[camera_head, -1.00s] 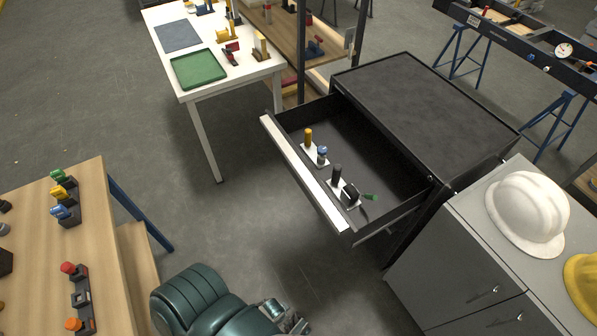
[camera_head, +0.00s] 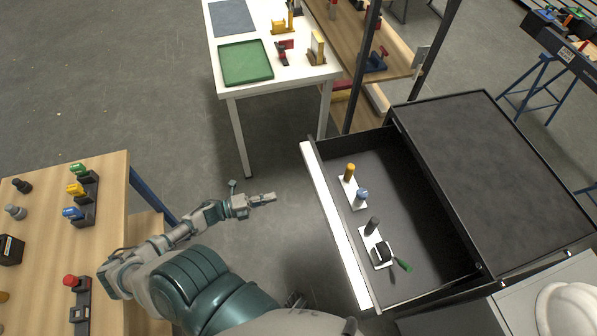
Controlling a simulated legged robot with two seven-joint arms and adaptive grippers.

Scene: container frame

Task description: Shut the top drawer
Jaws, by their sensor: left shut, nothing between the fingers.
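The top drawer (camera_head: 334,225) of the black cabinet (camera_head: 497,165) is pulled out to the left, its white front edge facing me. Inside lie two white plates with a yellow peg (camera_head: 349,171), a blue-topped piece (camera_head: 361,196), a dark cylinder, a black piece and a green-handled item (camera_head: 402,264). My left gripper (camera_head: 270,198) is shut and empty, in the air left of the drawer front, apart from it in the picture. My right gripper is not clearly visible.
A wooden table (camera_head: 50,230) with coloured parts stands at the left. A white table (camera_head: 280,80) with a green tray (camera_head: 246,62) is behind. A grey cabinet with a white helmet (camera_head: 568,309) is at the lower right. Open floor lies between table and drawer.

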